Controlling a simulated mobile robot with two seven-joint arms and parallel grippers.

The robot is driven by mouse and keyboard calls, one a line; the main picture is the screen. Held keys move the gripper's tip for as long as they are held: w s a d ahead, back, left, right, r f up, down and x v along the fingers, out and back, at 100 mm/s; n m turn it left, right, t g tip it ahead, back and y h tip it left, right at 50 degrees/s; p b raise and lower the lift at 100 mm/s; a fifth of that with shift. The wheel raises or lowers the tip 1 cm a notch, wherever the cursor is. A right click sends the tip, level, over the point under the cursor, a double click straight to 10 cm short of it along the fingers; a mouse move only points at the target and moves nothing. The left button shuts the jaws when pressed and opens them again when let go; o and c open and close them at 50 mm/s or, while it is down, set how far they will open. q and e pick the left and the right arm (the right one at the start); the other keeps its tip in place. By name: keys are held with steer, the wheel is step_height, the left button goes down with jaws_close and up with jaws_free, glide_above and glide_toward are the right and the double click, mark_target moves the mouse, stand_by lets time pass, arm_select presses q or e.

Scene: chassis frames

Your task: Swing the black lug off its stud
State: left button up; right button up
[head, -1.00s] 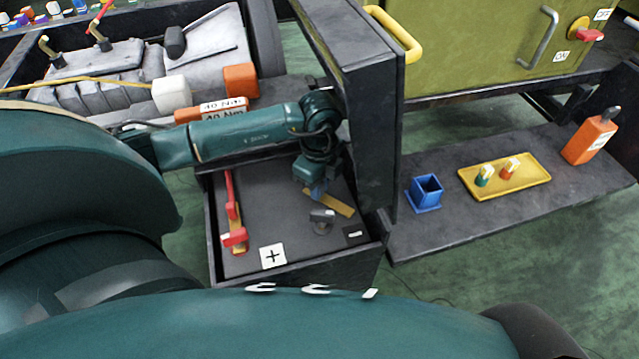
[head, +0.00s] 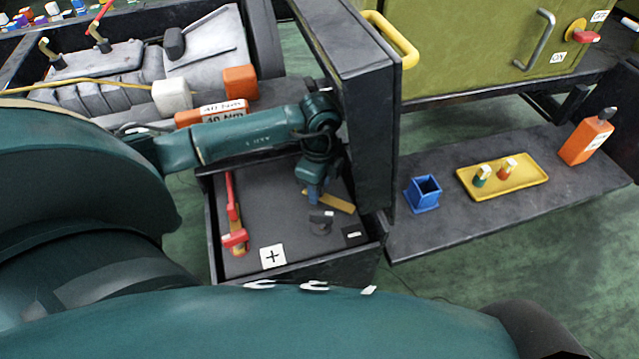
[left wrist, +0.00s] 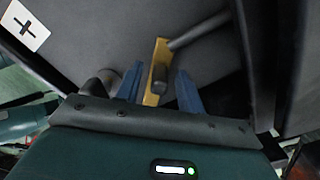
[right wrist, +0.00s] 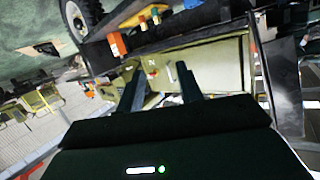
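The battery box (head: 265,200) stands open in the head view, with a plus label (head: 272,256) at its front left and a minus label (head: 354,235) at its right. A brass strip (head: 336,203) lies in its right half, with a dark piece, seemingly the black lug (head: 321,224), just in front. My left gripper (head: 314,198) points down over the strip's left end. In the left wrist view my left gripper (left wrist: 158,90) is open, its blue fingers on either side of a dark upright piece (left wrist: 159,76) on the brass strip (left wrist: 157,55); contact is unclear. My right gripper (right wrist: 160,82) is open and empty.
A red lever-like part (head: 232,215) lies along the box's left side. The tall dark panel (head: 365,120) rises close to the right of my left gripper. A shelf (head: 450,220) further right holds a blue cup (head: 424,193), yellow tray (head: 503,176) and orange bottle (head: 586,138).

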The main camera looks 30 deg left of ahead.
arm_select(q)
steer(key=shift+r, duration=0.3)
step_height(320, 180, up, 6)
steer(key=shift+r+p, duration=0.15)
steer(key=shift+p, duration=0.45)
steer(key=shift+r, duration=0.35)
arm_select(e)
steer(key=shift+w, duration=0.1)
arm_select(q)
steer(key=shift+s, duration=0.1)
arm_select(e)
steer(key=shift+a, duration=0.1)
